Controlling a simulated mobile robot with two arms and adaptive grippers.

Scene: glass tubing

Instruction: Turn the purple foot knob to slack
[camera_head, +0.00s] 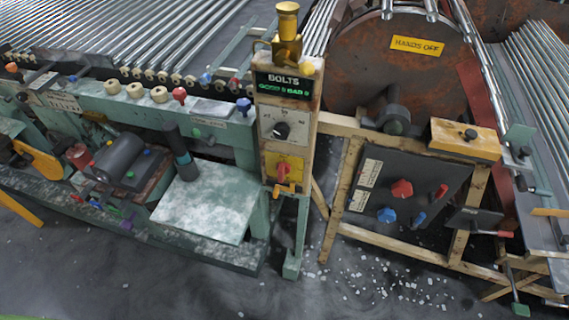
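The purple foot knob (126,224) is small and sits low on the front of the green bench machine, at the right end of a row of small coloured knobs. Its setting is too small to read. A green knob (112,211), a blue knob (95,203) and a red knob (77,198) sit to its left in the same row. Neither of my grippers can be made out in the head view, and nothing is seen touching the purple knob.
A pale green plate (208,203) juts out right of the knobs. A dark panel (380,178) with red and blue knobs stands at right. The grey floor (130,285) in front is mostly clear, with white bits scattered at right.

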